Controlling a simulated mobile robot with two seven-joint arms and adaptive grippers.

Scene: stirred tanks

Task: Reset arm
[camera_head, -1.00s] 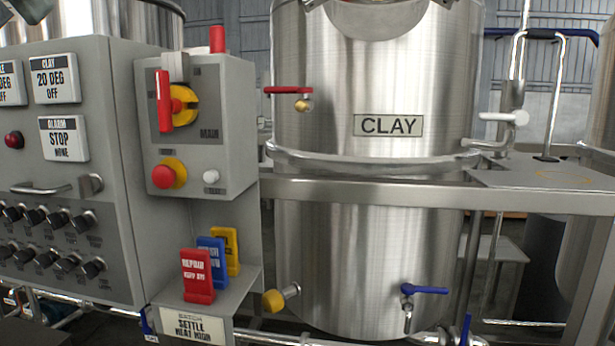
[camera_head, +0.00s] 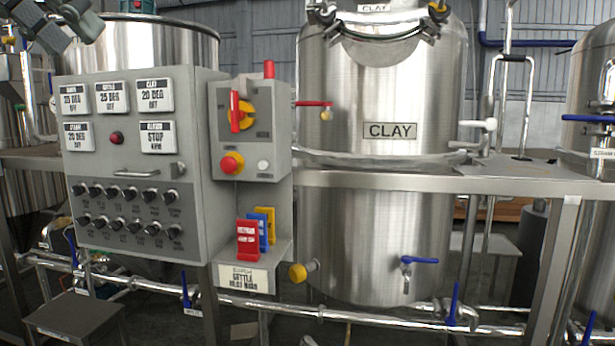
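My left gripper (camera_head: 66,34) shows at the top left corner, dark grey and partly cut off by the picture edge. Its two fingers stand apart with nothing seen between them. It is up above the left end of the grey control panel (camera_head: 190,230) and appears clear of it. My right gripper is not in view.
The panel carries several labels, knobs, a handle (camera_head: 152,171), a red and yellow switch (camera_head: 240,113) and colored tags (camera_head: 248,240). A steel tank marked CLAY (camera_head: 380,240) stands right of it behind a steel frame (camera_head: 400,182). Pipes with blue valves run low in front.

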